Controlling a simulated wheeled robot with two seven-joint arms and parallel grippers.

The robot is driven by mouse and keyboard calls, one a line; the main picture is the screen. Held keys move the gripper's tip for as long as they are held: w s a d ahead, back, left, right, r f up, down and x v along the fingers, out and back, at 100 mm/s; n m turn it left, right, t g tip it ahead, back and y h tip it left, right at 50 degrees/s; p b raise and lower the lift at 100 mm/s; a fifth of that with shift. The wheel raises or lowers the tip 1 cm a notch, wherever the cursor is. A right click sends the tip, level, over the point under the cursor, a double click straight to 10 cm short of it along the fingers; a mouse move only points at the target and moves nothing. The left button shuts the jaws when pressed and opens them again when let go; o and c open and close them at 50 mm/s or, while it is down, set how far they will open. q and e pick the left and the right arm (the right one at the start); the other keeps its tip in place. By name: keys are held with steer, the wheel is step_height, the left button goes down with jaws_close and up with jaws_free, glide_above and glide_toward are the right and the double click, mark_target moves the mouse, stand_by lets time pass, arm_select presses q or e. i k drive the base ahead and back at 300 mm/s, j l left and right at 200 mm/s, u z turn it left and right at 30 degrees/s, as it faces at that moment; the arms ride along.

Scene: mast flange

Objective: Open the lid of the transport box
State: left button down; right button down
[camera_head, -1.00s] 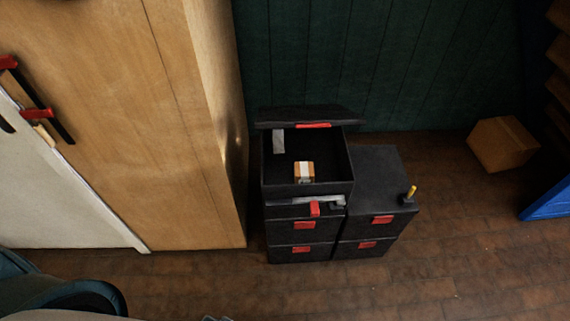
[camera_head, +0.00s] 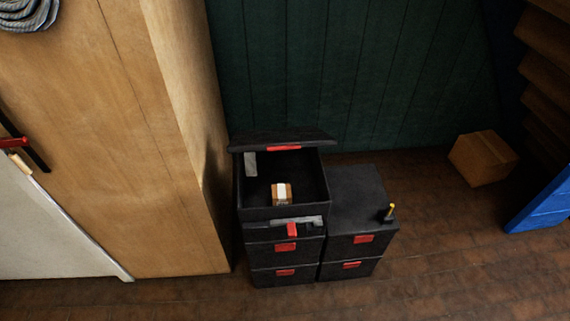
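The transport box (camera_head: 284,212) is black and sits on top of the left stack of black boxes. Its lid (camera_head: 305,139) stands raised at the back edge, with a red latch (camera_head: 284,148) on its near edge. The inside is visible. A small brown package with a white label (camera_head: 281,193) lies in it, and a grey piece (camera_head: 251,164) shows at the inner left wall. Neither of my grippers shows in the head view.
A shorter black stack (camera_head: 354,200) stands to the right, with a small yellow-tipped object (camera_head: 390,210) on its top. A wooden cabinet (camera_head: 165,120) stands close on the left. A cardboard box (camera_head: 483,158) lies on the floor at right. The floor in front is clear.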

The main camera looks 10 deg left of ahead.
mark_target(248, 141)
steer(key=l+u, duration=0.2)
steer(key=l, duration=0.25)
steer(key=k+l+u, duration=0.15)
steer(key=l, duration=0.25)
steer(key=l+u, duration=0.2)
steer(key=l, duration=0.25)
